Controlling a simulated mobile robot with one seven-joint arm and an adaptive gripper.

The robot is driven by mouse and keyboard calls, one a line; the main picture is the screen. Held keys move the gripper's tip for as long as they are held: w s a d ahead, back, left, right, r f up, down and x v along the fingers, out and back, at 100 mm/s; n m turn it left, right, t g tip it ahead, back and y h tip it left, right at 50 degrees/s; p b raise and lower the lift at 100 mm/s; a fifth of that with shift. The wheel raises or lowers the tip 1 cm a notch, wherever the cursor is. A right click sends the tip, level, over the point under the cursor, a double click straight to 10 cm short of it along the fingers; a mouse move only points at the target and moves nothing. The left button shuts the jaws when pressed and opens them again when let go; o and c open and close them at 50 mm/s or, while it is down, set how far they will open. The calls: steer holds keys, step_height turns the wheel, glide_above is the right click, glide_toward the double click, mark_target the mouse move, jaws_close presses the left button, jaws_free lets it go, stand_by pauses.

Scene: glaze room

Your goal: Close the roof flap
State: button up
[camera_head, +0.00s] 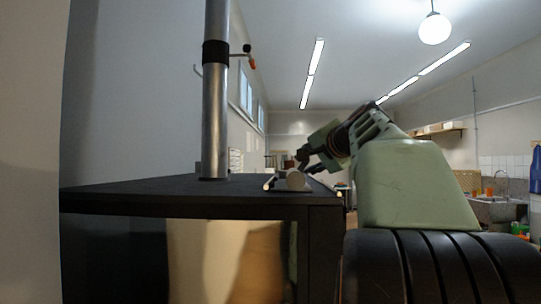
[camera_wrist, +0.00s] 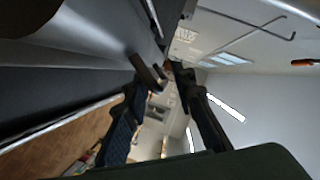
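My gripper (camera_head: 303,160) is at the far right edge of a black flat top (camera_head: 180,187), just above a small pale rounded piece (camera_head: 295,180) with narrow rails beside it. This piece may be part of the roof flap; I cannot make out the flap or its angle clearly. In the wrist view the two dark fingers of my gripper (camera_wrist: 160,82) stand apart, with the room showing between them. A small dark bent bar (camera_wrist: 147,73) is by the left fingertip; I cannot tell whether they touch. No held object shows.
A metal pipe (camera_head: 215,110) rises from the black top, with a black collar and an orange-tipped lever (camera_head: 249,60). The lever's orange tip also shows in the wrist view (camera_wrist: 303,62). A sink (camera_head: 497,207) and shelf (camera_head: 440,129) stand far right.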

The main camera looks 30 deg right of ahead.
steer(key=shift+r, duration=4.9)
